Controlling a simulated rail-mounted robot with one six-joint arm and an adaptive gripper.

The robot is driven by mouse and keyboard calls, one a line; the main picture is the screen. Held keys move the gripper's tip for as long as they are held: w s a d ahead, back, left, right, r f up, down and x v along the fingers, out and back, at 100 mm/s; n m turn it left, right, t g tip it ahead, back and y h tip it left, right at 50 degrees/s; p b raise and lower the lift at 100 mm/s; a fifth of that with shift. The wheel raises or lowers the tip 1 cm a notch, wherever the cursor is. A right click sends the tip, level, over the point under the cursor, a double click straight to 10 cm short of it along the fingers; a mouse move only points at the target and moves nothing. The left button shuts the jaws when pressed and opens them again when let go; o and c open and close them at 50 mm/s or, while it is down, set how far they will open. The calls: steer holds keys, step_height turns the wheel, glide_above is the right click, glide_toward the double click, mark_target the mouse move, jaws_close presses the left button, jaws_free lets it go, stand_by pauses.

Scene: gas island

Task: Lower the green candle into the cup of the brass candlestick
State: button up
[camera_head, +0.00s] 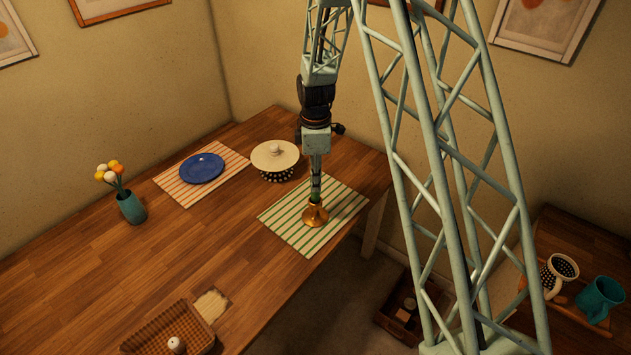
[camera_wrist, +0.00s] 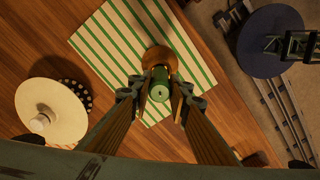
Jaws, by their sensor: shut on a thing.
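The brass candlestick (camera_head: 315,216) stands upright on the green-striped placemat (camera_head: 291,229). My gripper (camera_head: 316,185) points straight down above it and is shut on the green candle (camera_head: 316,196). In the wrist view the candle (camera_wrist: 159,86) sits between the two fingertips (camera_wrist: 158,98), its round top end facing the camera. The candlestick (camera_wrist: 160,58) shows just beyond it, partly hidden by the candle. The candle's lower end is at the candlestick's cup; I cannot tell whether it is inside the cup or just above it.
A dotted pot with a cream lid (camera_head: 275,157) stands close behind and left. A blue plate (camera_head: 202,168) lies on a red-striped mat. A flower vase (camera_head: 130,206) and a wicker basket (camera_head: 170,331) are further left. The table's right edge is near the placemat.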

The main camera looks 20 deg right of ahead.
steer(key=shift+s+f+b, duration=0.1)
steer(key=shift+f+b, duration=1.2)
steer(key=shift+f, duration=0.4)
stand_by(4.0)
steer(key=o, duration=1.1)
steer(key=shift+r, duration=0.2)
steer(key=shift+r, duration=5.85)
